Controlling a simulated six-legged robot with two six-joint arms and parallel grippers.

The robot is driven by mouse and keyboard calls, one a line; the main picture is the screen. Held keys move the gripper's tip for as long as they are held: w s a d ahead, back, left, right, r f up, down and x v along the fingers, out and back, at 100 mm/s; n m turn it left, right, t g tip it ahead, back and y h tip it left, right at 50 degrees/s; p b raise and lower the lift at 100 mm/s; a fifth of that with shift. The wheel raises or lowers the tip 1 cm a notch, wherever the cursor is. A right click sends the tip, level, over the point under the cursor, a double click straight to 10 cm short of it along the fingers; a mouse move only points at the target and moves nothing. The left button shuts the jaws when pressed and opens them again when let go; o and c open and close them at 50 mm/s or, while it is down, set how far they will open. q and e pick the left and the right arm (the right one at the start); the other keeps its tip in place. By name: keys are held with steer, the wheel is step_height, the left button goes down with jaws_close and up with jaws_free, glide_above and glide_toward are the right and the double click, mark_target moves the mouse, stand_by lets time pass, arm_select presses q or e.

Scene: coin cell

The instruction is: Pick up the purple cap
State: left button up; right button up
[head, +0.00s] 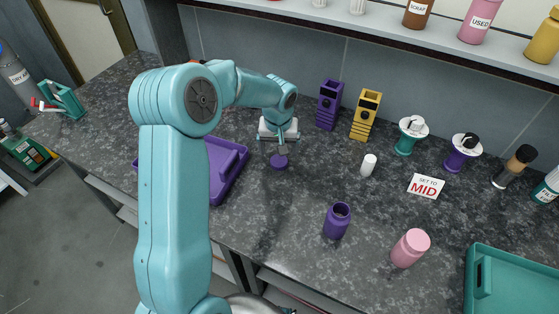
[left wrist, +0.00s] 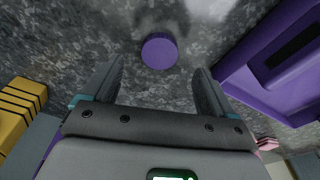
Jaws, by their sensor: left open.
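The purple cap (head: 279,161) is a small round disc lying on the dark speckled counter. In the left wrist view the cap (left wrist: 160,51) lies ahead of and between the two fingers. My left gripper (head: 279,145) is open and empty, above the counter and just behind the cap in the head view. Its two fingers (left wrist: 160,85) show apart in the left wrist view, with nothing between them touching. An uncapped purple bottle (head: 337,221) stands upright to the right of the cap. My right gripper is not in view.
A purple tray (head: 229,180) lies left of the cap, partly behind my left arm. Purple (head: 328,105) and yellow (head: 365,115) holders stand behind. A white vial (head: 368,166), a pink bottle (head: 409,248), a MID sign (head: 426,186) and a teal tray (head: 510,285) are to the right.

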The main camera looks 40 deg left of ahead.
mark_target(279, 161)
arm_select(q)
steer(key=f, duration=0.5)
steer(key=shift+w+a+f+p, duration=0.35)
steer(key=shift+w+f+p, duration=0.05)
steer(key=c, duration=1.1)
